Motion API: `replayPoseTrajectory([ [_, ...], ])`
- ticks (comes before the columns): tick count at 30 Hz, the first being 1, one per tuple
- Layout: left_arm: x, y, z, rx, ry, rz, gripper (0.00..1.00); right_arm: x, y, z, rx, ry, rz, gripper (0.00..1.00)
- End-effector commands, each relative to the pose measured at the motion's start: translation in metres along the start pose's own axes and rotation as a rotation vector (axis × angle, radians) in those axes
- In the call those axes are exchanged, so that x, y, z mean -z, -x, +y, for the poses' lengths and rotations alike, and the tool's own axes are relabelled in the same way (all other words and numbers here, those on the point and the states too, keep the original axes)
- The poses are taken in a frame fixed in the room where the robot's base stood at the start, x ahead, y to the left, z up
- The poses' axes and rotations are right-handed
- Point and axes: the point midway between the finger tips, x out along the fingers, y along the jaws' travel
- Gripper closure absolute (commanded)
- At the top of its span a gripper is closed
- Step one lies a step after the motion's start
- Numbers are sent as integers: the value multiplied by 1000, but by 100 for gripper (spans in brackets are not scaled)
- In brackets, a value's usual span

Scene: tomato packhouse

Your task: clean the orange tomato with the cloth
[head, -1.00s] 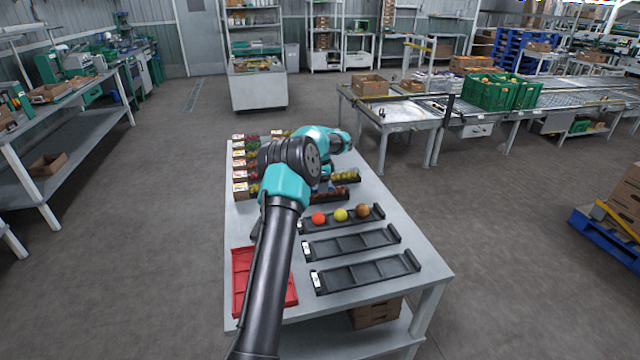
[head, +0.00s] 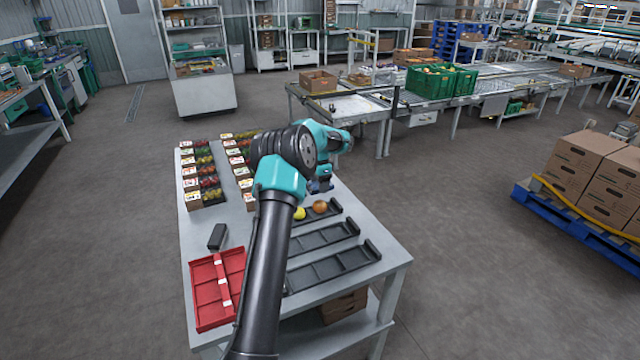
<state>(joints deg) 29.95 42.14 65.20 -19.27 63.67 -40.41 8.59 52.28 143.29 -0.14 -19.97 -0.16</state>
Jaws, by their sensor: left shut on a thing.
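The orange tomato (head: 320,206) sits in the far black tray (head: 332,213), at the right of a yellow tomato (head: 299,213). My left gripper (head: 321,188) is just above and behind the orange tomato; I cannot tell whether they touch. It is shut on a small dark blue thing that looks like the cloth (head: 320,185), mostly hidden by the wrist. My left forearm covers the left end of that tray. My right gripper is not in view.
Two empty black trays (head: 325,238) lie nearer on the table (head: 385,275). A red divided tray (head: 207,318) lies at the left front, with a dark block (head: 217,237) behind it. Several labelled punnets (head: 192,200) of tomatoes stand at the back left.

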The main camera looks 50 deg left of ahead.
Motion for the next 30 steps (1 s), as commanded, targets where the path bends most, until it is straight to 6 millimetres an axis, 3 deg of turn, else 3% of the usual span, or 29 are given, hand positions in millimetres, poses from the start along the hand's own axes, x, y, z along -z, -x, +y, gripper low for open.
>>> replayPoseTrajectory([
  [18,0,-43,0,1,1,-1,58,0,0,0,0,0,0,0],
  [30,0,-51,0,1,0,-1,58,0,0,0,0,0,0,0],
])
